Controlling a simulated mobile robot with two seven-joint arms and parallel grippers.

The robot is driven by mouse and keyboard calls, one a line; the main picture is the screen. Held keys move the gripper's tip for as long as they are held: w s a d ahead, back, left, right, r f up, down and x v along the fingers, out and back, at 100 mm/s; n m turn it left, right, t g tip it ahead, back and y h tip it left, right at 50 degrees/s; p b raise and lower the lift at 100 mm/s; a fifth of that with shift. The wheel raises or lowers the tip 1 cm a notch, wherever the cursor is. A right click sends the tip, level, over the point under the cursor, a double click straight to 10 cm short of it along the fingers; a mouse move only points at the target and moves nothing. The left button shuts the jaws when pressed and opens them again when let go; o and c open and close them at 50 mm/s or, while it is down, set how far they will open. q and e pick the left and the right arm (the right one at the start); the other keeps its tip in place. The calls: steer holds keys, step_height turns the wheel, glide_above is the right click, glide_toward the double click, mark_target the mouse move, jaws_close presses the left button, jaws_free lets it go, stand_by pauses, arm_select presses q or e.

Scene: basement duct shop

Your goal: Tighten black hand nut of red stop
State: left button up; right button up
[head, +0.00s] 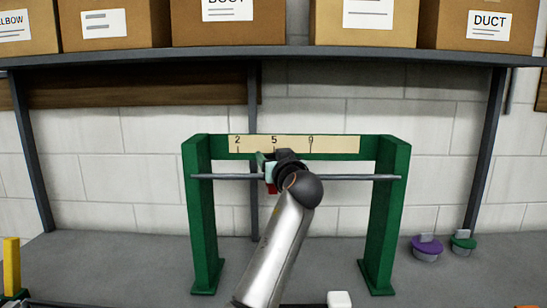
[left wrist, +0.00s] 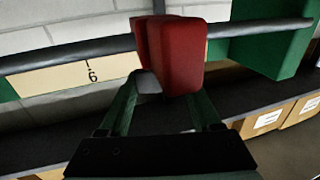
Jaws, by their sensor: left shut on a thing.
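The red stop (left wrist: 178,55) sits on the grey rod (left wrist: 60,55), large in the left wrist view. In the head view only a small red part of it (head: 272,188) shows below my gripper. The black hand nut (left wrist: 148,83) shows as a dark rounded piece beside the stop's lower left edge, partly hidden. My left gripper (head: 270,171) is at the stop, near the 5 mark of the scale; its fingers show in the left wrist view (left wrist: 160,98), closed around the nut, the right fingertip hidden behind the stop. My right gripper is not in view.
A green frame (head: 197,220) carries the rod and a cream scale (head: 335,144). A purple-topped piece (head: 427,248) and a green-topped piece (head: 463,241) stand at right. A white block (head: 339,299) is in front, a yellow post (head: 12,264) at left. A shelf (head: 290,54) with boxes hangs above.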

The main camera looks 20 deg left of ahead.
arm_select(q)
steer(key=c, duration=0.7)
steer(key=shift+r+m+t+h+p, duration=0.1)
steer(key=shift+m+t+h+p, duration=0.4)
steer(key=shift+m+h+p, duration=0.45)
steer(key=shift+m+t+h+p, duration=0.35)
steer(key=shift+m+h, duration=0.2)
steer(key=shift+h, duration=0.7)
steer(key=o, duration=1.4)
